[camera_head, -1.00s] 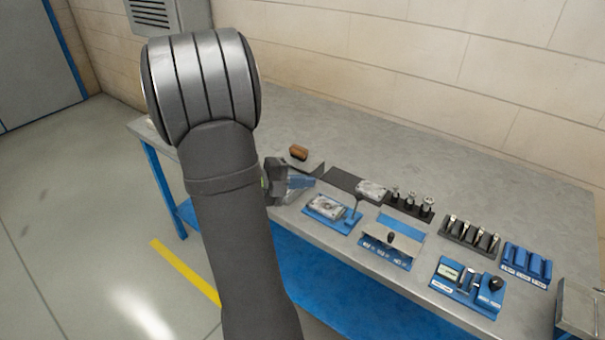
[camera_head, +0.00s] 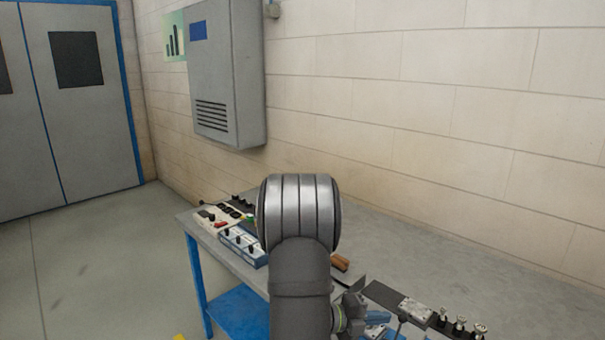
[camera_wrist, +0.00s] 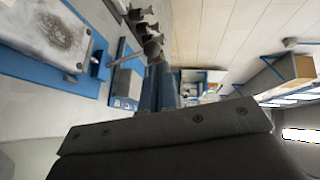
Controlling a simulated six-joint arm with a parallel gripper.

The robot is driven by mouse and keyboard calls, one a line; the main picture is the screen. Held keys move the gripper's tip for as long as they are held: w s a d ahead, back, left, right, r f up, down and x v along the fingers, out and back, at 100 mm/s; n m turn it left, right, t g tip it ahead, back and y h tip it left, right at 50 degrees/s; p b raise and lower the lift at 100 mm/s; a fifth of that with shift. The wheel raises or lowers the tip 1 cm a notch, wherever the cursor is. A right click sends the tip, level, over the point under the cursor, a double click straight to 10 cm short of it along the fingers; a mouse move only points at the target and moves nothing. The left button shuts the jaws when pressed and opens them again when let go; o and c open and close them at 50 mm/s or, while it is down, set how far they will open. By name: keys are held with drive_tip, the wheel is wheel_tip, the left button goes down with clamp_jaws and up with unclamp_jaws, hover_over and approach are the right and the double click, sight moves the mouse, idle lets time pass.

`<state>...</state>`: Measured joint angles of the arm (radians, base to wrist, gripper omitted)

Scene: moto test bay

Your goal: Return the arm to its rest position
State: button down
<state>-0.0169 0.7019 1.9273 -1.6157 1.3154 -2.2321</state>
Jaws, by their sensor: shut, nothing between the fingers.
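My arm rises from the bottom middle of the head view, with its silver-banded joint in front of the bench (camera_head: 420,262). My gripper (camera_head: 378,318) shows low in the head view, just right of the arm, partly cut off by the frame edge. In the wrist view my gripper (camera_wrist: 160,78) has its two blue fingers side by side, shut with nothing between them. A metal post (camera_wrist: 152,47) stands close beyond the fingertips there. A blue fixture with a grey metal plate (camera_wrist: 50,32) lies to the left.
A control panel with knobs (camera_head: 240,243) stands on the bench's left end. A brown block (camera_head: 340,262) lies right of my arm. A metal part (camera_head: 415,310) and several upright pieces (camera_head: 460,325) are at lower right. A grey cabinet (camera_head: 228,75) hangs on the wall.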

drive_tip(key=shift+s+a+f+m+t+h, duration=0.15)
drive_tip(key=shift+s+f+m+t+h, duration=0.25)
drive_tip(key=shift+s+f, duration=0.55)
drive_tip(key=shift+s+a+f+m+h, duration=0.4)
drive_tip(key=shift+s+a+f+h, duration=0.1)
drive_tip(key=shift+h, duration=0.5)
drive_tip(key=shift+w+d+r, duration=0.1)
